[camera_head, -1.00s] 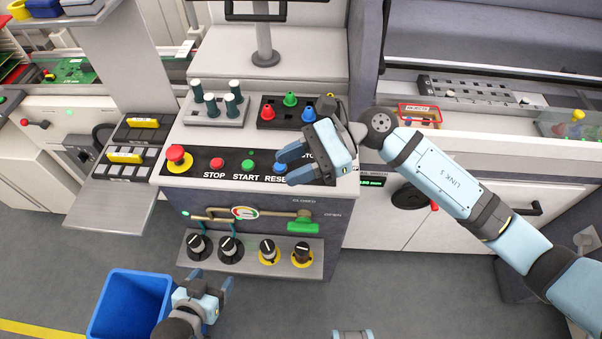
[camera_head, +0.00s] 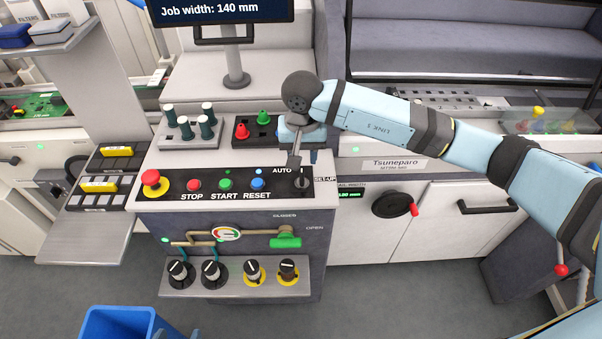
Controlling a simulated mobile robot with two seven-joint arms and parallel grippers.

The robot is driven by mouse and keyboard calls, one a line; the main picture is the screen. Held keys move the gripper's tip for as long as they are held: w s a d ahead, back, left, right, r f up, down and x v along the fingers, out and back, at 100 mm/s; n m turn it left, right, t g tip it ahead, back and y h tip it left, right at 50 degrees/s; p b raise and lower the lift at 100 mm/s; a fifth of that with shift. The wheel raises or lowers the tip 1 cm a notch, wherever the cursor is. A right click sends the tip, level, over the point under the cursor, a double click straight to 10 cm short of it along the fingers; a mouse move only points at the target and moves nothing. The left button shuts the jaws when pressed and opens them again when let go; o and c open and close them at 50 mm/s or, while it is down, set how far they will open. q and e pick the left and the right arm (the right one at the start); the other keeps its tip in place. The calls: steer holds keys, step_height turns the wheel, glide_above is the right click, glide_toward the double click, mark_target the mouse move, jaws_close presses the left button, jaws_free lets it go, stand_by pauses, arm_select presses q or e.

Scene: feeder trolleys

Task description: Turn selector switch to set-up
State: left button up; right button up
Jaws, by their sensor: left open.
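The selector switch (camera_head: 302,183) is a dark round knob with a light pointer at the right end of the black button panel (camera_head: 220,189). AUTO is printed to its upper left and SET-UP to its right. The pointer's exact direction is too small to tell. My right gripper (camera_head: 302,157) points down just above and behind the switch. Its fingers partly overlap each other, so I cannot tell its opening or whether it touches the knob.
Left of the switch are the blue RESET (camera_head: 258,183), green START (camera_head: 226,184) and red STOP (camera_head: 194,185) buttons and a red emergency stop (camera_head: 151,178). Several knobs line the lower shelf (camera_head: 234,288). The blue bin (camera_head: 118,322) stands on the floor. A monitor (camera_head: 225,10) is behind.

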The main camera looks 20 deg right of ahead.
mark_target(302, 176)
step_height(302, 176, down, 7)
steer(key=shift+f+p, duration=0.2)
steer(key=shift+p, duration=0.2)
jaws_close()
